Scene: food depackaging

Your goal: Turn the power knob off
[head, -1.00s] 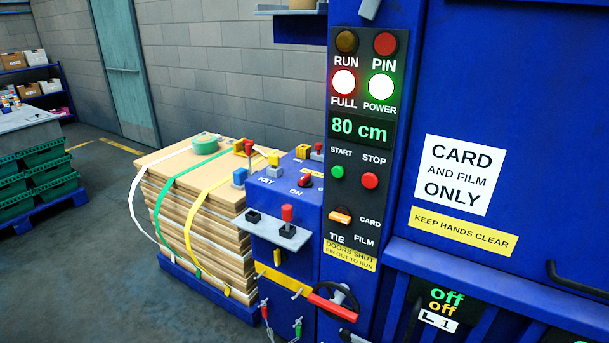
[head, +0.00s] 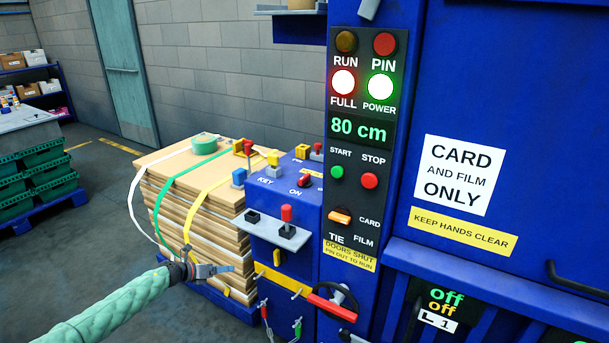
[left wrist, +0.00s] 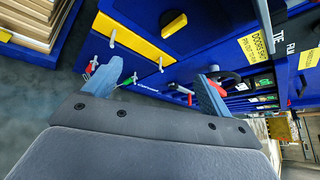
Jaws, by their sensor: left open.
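The red knob (head: 305,180) sits on the sloped top of the blue control box (head: 285,222), beside the word ON. The round POWER lamp (head: 381,86) on the black panel is lit white-green. My left gripper (head: 228,270) is open and empty, low in front of the cardboard stack, left of and below the knob and apart from it. In the left wrist view its two spread fingers (left wrist: 161,72) face the box front with its yellow strip (left wrist: 135,40) and yellow handle (left wrist: 173,24). The red knob is not seen there. My right gripper is not in view.
A grey shelf with a red-topped lever (head: 287,214) juts from the box front. A strapped cardboard stack (head: 200,205) stands left of the box.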

